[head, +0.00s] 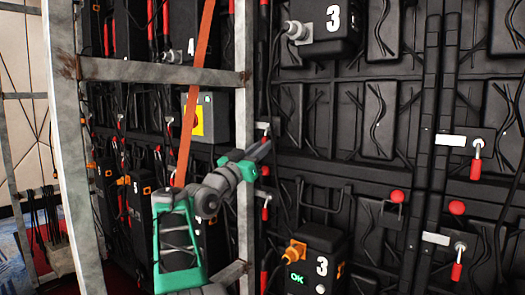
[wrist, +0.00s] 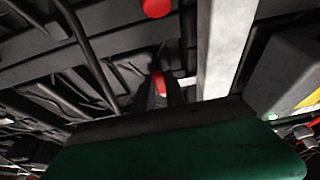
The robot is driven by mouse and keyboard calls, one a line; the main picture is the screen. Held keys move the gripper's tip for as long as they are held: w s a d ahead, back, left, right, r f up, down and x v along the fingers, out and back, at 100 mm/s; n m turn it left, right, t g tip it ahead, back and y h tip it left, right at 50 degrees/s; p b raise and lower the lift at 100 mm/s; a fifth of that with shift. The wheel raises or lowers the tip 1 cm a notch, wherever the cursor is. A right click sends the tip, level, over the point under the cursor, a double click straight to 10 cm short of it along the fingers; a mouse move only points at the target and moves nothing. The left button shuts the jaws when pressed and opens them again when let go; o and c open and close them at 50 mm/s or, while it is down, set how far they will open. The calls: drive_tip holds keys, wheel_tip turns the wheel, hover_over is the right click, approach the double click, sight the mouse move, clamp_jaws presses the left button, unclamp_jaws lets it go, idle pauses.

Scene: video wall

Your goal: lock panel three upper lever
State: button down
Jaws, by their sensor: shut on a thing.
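In the wrist view my gripper (wrist: 160,92) is seen over its green body, with its dark fingers closed around a red lever handle (wrist: 159,84). In the head view my gripper (head: 264,148) reaches from the grey and green arm to the column of latches along the left edge of the panel marked 3. A white latch plate (wrist: 187,81) shows just right of the fingers in the wrist view. The lever's pivot and exact angle are hidden by the fingers. Other red-handled levers (head: 476,168) and (head: 457,270) hang down at the panel's right seam.
A grey metal post (head: 244,120) stands close beside my gripper, and also shows in the wrist view (wrist: 224,45). A grey box with a yellow label (head: 205,117) is left of it. An orange strap (head: 199,80) crosses before the frame. Black boxes marked 3 (head: 321,267) jut from the wall.

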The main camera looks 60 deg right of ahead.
drive_tip(key=shift+r, duration=0.1)
drive_tip(key=c, duration=1.4)
unclamp_jaws()
drive_tip(key=v, duration=0.7)
drive_tip(key=shift+w+a, duration=0.1)
drive_tip(key=shift+a, duration=0.3)
